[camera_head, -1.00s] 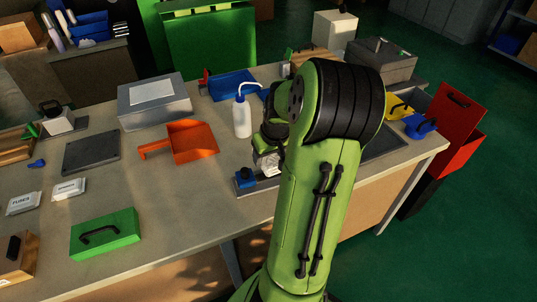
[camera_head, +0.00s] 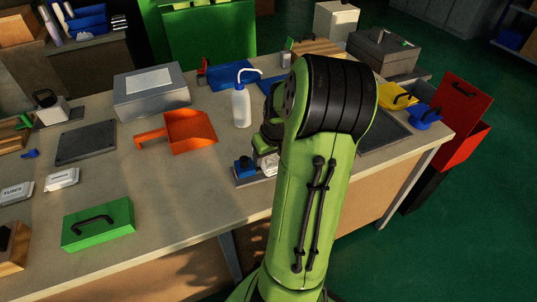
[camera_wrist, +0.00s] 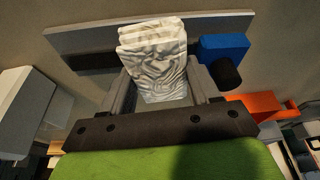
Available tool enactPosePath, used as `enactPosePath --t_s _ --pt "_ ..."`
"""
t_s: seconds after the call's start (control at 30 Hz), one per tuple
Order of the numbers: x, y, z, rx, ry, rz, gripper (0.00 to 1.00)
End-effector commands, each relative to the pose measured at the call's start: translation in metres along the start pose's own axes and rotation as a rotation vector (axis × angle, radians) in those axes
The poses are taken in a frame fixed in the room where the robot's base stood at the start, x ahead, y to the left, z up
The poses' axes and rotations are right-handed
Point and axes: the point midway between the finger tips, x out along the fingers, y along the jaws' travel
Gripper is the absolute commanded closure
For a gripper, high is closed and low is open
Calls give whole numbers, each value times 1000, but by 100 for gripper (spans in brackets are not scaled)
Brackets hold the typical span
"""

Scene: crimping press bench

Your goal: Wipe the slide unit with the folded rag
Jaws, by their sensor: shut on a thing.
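The folded rag (camera_wrist: 155,60) is pale, wrinkled cloth. My gripper (camera_wrist: 160,88) is shut on it, with a grey finger on either side. In the head view the rag (camera_head: 270,166) shows only partly beside my arm. The slide unit appears to be the long grey plate (camera_wrist: 195,30) with a blue block (camera_wrist: 223,55) and black knob. In the head view its blue block (camera_head: 243,167) is just left of the rag, and my arm hides much of the rest. The rag overlaps the plate in the wrist view; I cannot tell whether they touch.
A white wash bottle (camera_head: 241,107) stands behind the slide unit. An orange dustpan (camera_head: 190,132) lies to the left, with a green case (camera_head: 97,224) near the front edge. A red bin (camera_head: 465,105) stands off the right end. Bare bench (camera_head: 185,185) lies left of the unit.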

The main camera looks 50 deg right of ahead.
Motion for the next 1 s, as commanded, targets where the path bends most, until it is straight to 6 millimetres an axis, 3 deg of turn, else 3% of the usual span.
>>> enactPosePath --t_s 0.73,1.0 --pt "11 1 4 1 0 0 63" --pt "12 31 8 4 -3 0 63"
